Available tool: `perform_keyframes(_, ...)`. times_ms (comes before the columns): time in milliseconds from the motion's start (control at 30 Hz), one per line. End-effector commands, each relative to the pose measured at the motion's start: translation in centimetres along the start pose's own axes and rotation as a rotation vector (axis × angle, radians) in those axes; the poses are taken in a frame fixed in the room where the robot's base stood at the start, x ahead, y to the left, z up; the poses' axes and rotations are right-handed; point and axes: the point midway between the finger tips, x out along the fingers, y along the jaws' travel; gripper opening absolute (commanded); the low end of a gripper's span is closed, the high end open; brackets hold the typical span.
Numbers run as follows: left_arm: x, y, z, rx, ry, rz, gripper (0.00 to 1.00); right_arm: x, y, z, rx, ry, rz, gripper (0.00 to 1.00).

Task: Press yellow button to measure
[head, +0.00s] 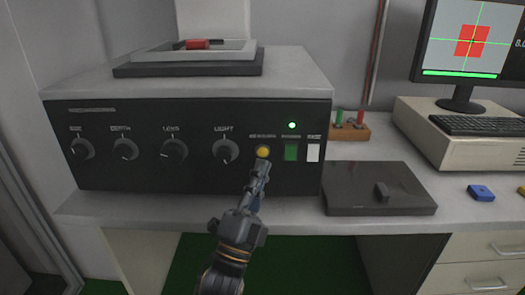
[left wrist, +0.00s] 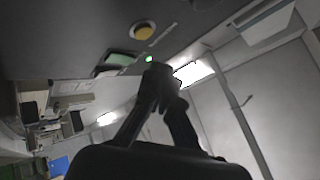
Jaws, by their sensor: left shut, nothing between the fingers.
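The yellow button (head: 262,152) is on the black front panel of the measuring machine (head: 200,175), left of a green button (head: 290,152) and a white switch (head: 313,153). My left gripper (head: 263,165) is shut and empty, its fingertips just below the yellow button in the head view. I cannot tell whether they touch the panel. In the left wrist view the yellow button (left wrist: 143,31) is in clear sight, apart from the shut fingertips (left wrist: 159,72). A green light (head: 292,125) is lit above the green button. My right gripper is not in view.
A red block (head: 198,44) lies on the stage on top of the machine. A dark flat tray (head: 350,195) with a small dark block lies to the right. Beyond are a keyboard (head: 485,125), a monitor (head: 468,40) showing a red shape with green crosshairs, and a blue block (head: 480,193).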

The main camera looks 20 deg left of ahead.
Motion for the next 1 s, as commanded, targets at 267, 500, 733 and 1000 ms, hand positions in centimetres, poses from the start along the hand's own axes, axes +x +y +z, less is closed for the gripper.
perform_keyframes(267,-1.6,-1.2,-1.2,0.000,-0.001,0.001,0.00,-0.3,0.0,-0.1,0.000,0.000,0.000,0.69)
perform_keyframes(500,-1.8,-1.3,-1.3,0.000,0.000,0.000,0.00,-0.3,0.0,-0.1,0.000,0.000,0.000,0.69)
perform_keyframes(733,-1.8,-1.3,-1.3,0.000,0.000,0.000,0.00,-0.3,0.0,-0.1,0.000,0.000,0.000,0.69)
perform_keyframes(1000,-1.8,-1.3,-1.3,0.000,0.000,0.000,0.00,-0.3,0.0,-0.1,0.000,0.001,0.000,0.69)
